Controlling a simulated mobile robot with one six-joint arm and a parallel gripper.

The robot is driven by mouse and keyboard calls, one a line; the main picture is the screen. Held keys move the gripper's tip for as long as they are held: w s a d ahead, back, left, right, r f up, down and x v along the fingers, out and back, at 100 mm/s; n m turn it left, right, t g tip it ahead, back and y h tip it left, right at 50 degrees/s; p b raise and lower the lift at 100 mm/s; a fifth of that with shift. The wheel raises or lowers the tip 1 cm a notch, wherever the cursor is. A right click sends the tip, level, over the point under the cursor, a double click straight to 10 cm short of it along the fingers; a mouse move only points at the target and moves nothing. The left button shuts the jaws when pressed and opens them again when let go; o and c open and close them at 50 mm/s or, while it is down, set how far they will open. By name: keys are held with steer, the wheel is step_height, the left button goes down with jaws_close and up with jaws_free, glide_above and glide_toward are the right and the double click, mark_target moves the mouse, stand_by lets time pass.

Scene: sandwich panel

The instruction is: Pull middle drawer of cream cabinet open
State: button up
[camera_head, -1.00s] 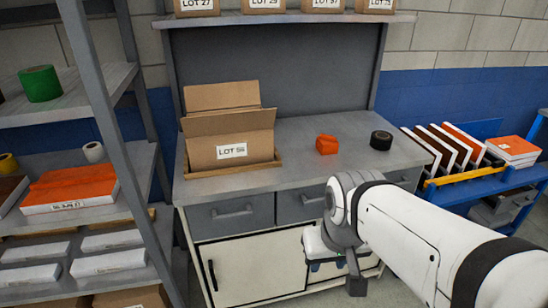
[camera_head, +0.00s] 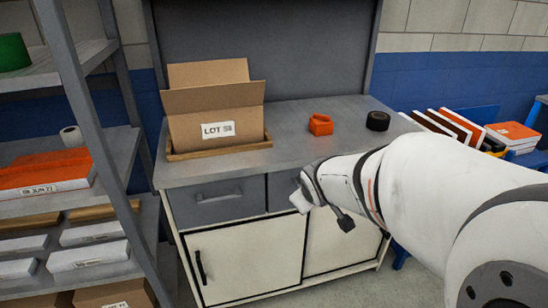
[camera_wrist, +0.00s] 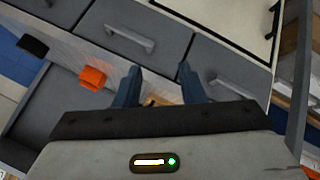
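The cream cabinet (camera_head: 250,262) has cream doors below a row of grey drawers under a grey top. The middle drawer (camera_head: 282,191) looks shut, and my arm hides its right part in the head view. In the wrist view, the middle drawer's handle (camera_wrist: 130,38) is a grey bar above and left of my fingers. My gripper (camera_wrist: 158,74) is open and empty, its two dark blue fingers apart. It is in front of the drawer row and does not appear to touch the handle. In the head view its fingers are hard to make out.
The left drawer (camera_head: 218,200) looks shut. On the top stand a cardboard box (camera_head: 210,100), an orange block (camera_head: 320,124) and a black tape roll (camera_head: 378,121). A grey shelf rack (camera_head: 75,90) stands close on the left, and a blue cart (camera_head: 525,155) on the right.

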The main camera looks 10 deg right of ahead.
steer(key=w+d+f+n+t+y+b, duration=0.3)
steer(key=w+d+f+n+t+b, duration=0.75)
steer(key=w+f+n+b, duration=0.35)
steer(key=shift+m+g, duration=0.4)
steer(key=shift+g, duration=0.05)
steer(key=w, duration=0.2)
steer(key=w+b, duration=0.1)
steer(key=w, duration=0.3)
steer(key=shift+w+f, duration=0.25)
steer(key=shift+f, duration=0.05)
steer(key=shift+c, duration=0.5)
jaws_close()
